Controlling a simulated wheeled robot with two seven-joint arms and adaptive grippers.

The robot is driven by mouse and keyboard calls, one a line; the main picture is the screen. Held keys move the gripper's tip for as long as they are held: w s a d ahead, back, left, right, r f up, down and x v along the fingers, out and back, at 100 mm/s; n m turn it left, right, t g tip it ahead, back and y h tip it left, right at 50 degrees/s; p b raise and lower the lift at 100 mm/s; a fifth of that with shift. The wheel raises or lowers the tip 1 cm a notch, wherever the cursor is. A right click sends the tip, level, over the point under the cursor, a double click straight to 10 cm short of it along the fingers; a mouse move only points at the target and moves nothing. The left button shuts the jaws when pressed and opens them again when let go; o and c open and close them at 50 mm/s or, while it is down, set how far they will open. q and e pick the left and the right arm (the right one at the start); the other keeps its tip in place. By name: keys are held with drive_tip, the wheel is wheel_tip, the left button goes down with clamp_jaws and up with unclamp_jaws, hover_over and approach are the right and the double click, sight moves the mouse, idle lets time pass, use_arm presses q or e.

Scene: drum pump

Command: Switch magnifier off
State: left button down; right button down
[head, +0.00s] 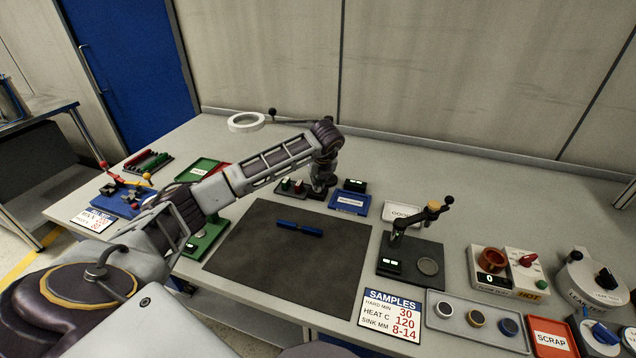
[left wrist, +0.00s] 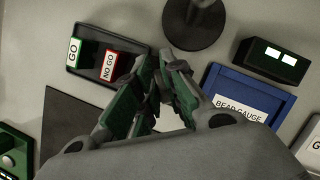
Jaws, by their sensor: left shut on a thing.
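The magnifier shows in the head view as a white ring (head: 246,121) at the back of the table, on a thin dark arm reaching right behind my left arm. A dark round base (left wrist: 195,22) at the top of the left wrist view may be its stand. Its switch cannot be made out. My left gripper (head: 318,190) points down just right of the go/no-go tray; its green-padded fingers (left wrist: 158,75) also show in the left wrist view. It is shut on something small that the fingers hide. My right gripper is not in view.
The GO/NO GO tray (left wrist: 106,58) is close left of the fingers. The blue bead gauge tray (left wrist: 245,97) and a dark box with white lights (left wrist: 272,60) are to the right. A dark mat (head: 285,260) with a blue tool (head: 299,228) lies in front.

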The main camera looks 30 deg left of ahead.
use_arm(q)
drive_tip(key=shift+s+f+n+g, duration=0.1)
drive_tip(key=shift+f+n+g, duration=0.1)
drive_tip(key=shift+n, duration=0.3)
drive_tip(key=shift+f+n+g, duration=0.1)
drive_tip(key=shift+n+g, duration=0.1)
drive_tip(key=shift+n, duration=0.3)
drive_tip(key=c, duration=1.5)
unclamp_jaws()
drive_tip(key=shift+r, duration=0.1)
drive_tip(key=shift+v, duration=0.85)
drive_tip(key=v, duration=1)
drive_tip(key=shift+d, duration=0.25)
